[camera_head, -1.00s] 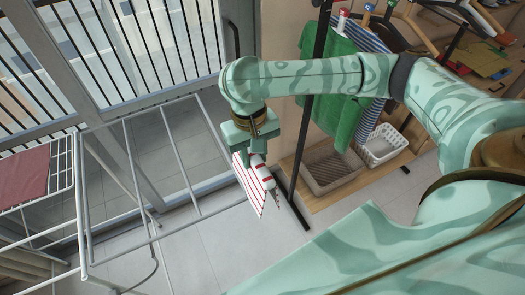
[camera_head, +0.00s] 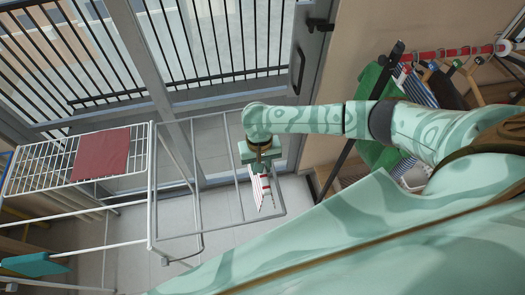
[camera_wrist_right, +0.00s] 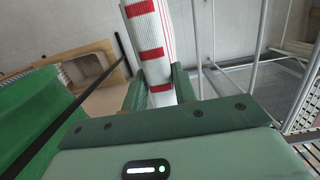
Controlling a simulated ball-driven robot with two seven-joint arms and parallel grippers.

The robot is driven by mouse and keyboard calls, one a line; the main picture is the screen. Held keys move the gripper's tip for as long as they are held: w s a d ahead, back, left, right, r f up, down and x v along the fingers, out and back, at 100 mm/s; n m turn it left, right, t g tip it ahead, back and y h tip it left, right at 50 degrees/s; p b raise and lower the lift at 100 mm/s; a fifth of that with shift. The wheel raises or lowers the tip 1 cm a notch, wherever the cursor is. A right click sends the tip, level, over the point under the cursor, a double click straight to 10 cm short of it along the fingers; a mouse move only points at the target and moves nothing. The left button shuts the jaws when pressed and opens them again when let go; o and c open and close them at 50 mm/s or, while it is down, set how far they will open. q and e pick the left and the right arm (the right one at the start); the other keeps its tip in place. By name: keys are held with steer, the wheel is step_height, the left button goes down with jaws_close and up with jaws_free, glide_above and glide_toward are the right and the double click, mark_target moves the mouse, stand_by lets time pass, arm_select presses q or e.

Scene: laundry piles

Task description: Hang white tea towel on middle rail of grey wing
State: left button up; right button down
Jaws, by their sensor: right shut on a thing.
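The white tea towel (camera_head: 260,188) with red stripes hangs folded below my right gripper (camera_head: 260,168). In the right wrist view the towel (camera_wrist_right: 150,45) is pinched between the two green fingers of the gripper (camera_wrist_right: 160,95). The grey wing (camera_head: 176,235) is an open frame of thin rails on the drying rack. In the head view the gripper and towel overlap the right part of this wing. I cannot tell whether the towel touches a rail. In the wrist view, rails (camera_wrist_right: 254,45) stand to the right of the towel, apart from it. My left gripper is out of view.
A dark red cloth (camera_head: 102,154) lies on the white wire part of the rack at left. A teal cloth-like thing (camera_head: 35,262) is at lower left. A clothes rail with a green garment (camera_head: 375,90) stands at right. A glass door with black bars is behind.

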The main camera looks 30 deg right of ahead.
steer(key=w+a+b, duration=0.1)
steer(key=a+b, duration=0.2)
steer(key=a, duration=0.1)
steer(key=b, duration=0.5)
glide_above(239, 194)
steer(key=shift+f, duration=2.85)
steer(key=shift+w+f+b, duration=0.2)
steer(key=shift+f+b, duration=1.85)
steer(key=shift+f, duration=2.2)
steer(key=c, duration=1)
jaws_free()
steer(key=shift+c, duration=0.2)
